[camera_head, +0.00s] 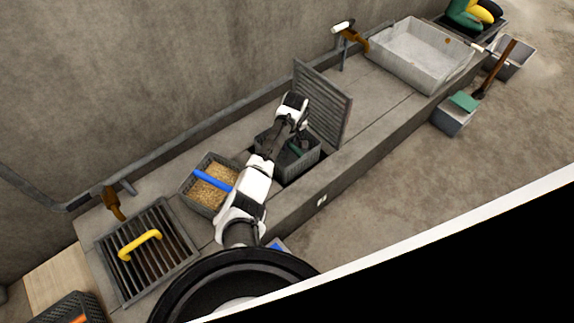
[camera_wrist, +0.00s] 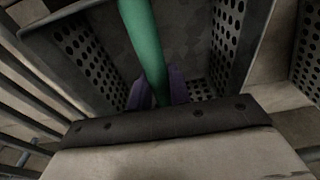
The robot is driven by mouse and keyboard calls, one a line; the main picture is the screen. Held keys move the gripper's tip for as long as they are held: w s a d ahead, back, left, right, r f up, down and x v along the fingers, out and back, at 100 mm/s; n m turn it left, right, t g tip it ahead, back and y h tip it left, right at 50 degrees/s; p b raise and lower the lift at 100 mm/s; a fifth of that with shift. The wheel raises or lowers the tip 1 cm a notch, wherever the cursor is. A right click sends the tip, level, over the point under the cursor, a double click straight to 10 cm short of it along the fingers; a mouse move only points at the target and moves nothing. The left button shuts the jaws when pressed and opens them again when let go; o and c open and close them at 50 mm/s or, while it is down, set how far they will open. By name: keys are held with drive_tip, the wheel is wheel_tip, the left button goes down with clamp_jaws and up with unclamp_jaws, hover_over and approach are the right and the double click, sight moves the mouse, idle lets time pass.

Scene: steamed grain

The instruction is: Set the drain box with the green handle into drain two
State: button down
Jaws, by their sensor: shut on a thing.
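The grey drain box (camera_head: 308,163) with the green handle is at the open drain in the middle of the counter, below the raised grate (camera_head: 322,103). Its rim shows above the counter edge; I cannot tell whether its bottom is seated. My gripper (camera_wrist: 160,94) is shut on the green handle (camera_wrist: 143,40), with a purple finger on each side of it. The perforated inner walls of the box (camera_wrist: 228,40) show in the wrist view, and I see no grain in it. In the head view my arm hides part of the box and the drain opening.
A grain-filled box (camera_head: 190,190) with a blue handle stands left of the drain. Farther left is a closed grate (camera_head: 118,262) with a yellow handle. A number plate (camera_head: 321,200) marks the counter front. A large sink (camera_head: 415,55) is at the far right; the counter before it is clear.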

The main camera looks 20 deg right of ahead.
wheel_tip(320, 180, down, 11)
drive_tip(key=b, duration=0.4)
drive_tip(key=shift+w+f, duration=0.1)
drive_tip(key=shift+f, duration=0.1)
drive_tip(key=shift+f, duration=0.1)
drive_tip(key=shift+f, duration=0.15)
drive_tip(key=c, duration=1.3)
unclamp_jaws()
drive_tip(key=r+p, duration=0.2)
drive_tip(key=r, duration=0.2)
drive_tip(key=s+r+p, duration=0.1)
drive_tip(key=r, duration=0.3)
drive_tip(key=r+p, duration=0.2)
drive_tip(key=r, duration=0.2)
drive_tip(key=shift+s+d+r+p, duration=0.15)
drive_tip(key=shift+s+d+p, duration=0.15)
drive_tip(key=shift+s, duration=0.1)
